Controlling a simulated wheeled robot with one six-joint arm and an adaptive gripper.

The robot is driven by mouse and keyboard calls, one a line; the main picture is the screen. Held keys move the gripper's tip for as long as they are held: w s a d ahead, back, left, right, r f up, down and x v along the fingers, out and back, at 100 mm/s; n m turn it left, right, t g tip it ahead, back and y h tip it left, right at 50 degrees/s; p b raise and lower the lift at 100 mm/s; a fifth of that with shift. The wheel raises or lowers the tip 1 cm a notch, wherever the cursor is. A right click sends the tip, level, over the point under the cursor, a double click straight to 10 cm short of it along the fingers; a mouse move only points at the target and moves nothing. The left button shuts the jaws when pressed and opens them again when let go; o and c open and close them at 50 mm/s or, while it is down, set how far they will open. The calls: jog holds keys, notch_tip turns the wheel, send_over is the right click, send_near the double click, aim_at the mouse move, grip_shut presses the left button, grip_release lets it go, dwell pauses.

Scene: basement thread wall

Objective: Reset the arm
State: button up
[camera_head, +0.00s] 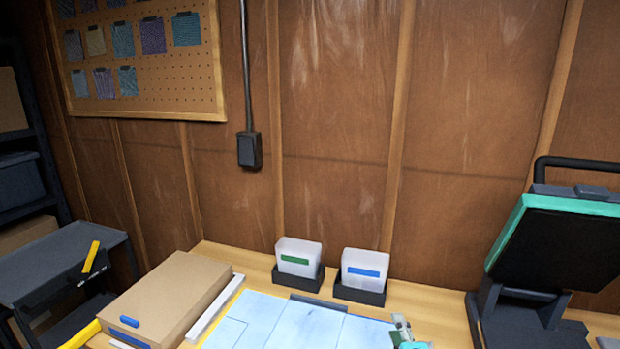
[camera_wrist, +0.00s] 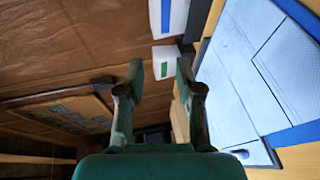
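My gripper (camera_wrist: 160,82) shows in the wrist view with its two dark green fingers spread apart. The gap between them is empty, and they touch nothing that I can see. Beyond the fingertips is a white bin with a green label (camera_wrist: 165,72).
The wooden bench holds a cardboard box (camera_head: 165,290), pale blue sheets (camera_head: 290,325) and two bins, green-labelled (camera_head: 297,258) and blue-labelled (camera_head: 364,270). A teal-edged black machine (camera_head: 555,245) stands right. A grey cart (camera_head: 55,262) stands left. A pegboard (camera_head: 180,95) hangs above.

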jog(key=s+f+m, duration=0.1)
jog(key=s+f, duration=0.2)
jog(key=s, duration=0.1)
jog(key=s+f+m, duration=0.2)
jog(key=s+f, duration=0.1)
jog(key=s, duration=0.1)
jog(key=s+f+m, duration=0.1)
jog(key=s+f, duration=0.3)
jog(key=shift+a, duration=0.1)
jog(key=s+f+m, duration=0.2)
jog(key=s+m, duration=0.2)
jog(key=s, duration=0.8)
jog(key=s+f+m, duration=0.3)
jog(key=s+m, duration=0.2)
jog(key=s, duration=0.8)
jog(key=s+r+m+g, duration=0.1)
jog(key=s+r+m, duration=0.3)
jog(key=s, duration=0.8)
jog(key=shift+a+r+m, duration=0.15)
jog(key=shift+r+m, duration=0.25)
